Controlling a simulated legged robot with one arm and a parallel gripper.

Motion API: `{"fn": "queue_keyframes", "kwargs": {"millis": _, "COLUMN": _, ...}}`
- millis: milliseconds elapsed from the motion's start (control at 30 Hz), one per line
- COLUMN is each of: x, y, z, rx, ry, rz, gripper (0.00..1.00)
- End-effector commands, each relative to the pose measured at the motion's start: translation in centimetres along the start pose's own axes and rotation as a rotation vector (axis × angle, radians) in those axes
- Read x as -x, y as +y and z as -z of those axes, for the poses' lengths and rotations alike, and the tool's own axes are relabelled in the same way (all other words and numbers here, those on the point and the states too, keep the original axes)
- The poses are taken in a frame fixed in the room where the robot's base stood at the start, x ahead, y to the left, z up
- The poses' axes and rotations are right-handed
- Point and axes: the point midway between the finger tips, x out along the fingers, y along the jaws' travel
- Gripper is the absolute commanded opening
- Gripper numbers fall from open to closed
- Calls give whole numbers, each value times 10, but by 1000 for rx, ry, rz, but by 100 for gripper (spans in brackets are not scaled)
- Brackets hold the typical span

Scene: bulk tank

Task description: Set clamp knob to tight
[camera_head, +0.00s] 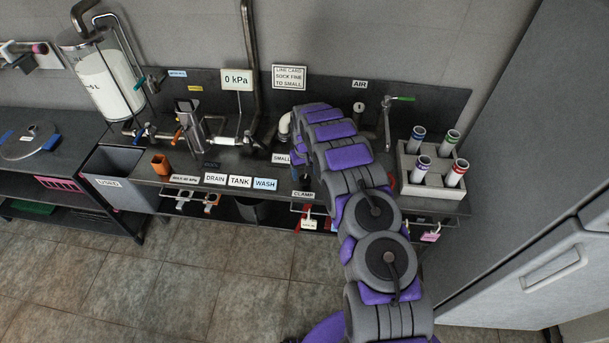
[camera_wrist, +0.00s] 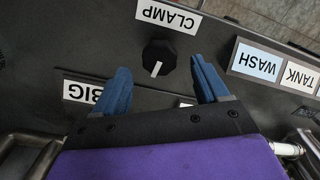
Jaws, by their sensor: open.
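In the wrist view, the black round clamp knob (camera_wrist: 158,55) has a white pointer mark on the side facing my gripper. It sits below the upside-down CLAMP label (camera_wrist: 168,15). My gripper (camera_wrist: 160,72) is open, with one blue finger to each side of the knob in the picture. The fingers look apart from the knob; their height above the panel is hard to judge. In the head view, the CLAMP label (camera_head: 303,195) shows at the bench's front, and my arm hides the knob and most of the gripper.
A BIG label (camera_wrist: 80,92) is partly behind the left finger. The WASH label (camera_wrist: 257,60) and TANK label (camera_wrist: 300,77) lie to the right. In the head view, a rack of tubes (camera_head: 430,190) stands right of my arm, and a 0 kPa display (camera_head: 237,78) is behind.

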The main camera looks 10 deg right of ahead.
Motion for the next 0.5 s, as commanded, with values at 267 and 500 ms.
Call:
{"fn": "queue_keyframes", "kwargs": {"millis": 267, "x": 65, "y": 0, "z": 3, "rx": -1, "ry": 10, "rz": -1, "gripper": 74}}
{"fn": "queue_keyframes", "kwargs": {"millis": 500, "x": 116, "y": 0, "z": 3, "rx": -2, "ry": 9, "rz": -1, "gripper": 74}}
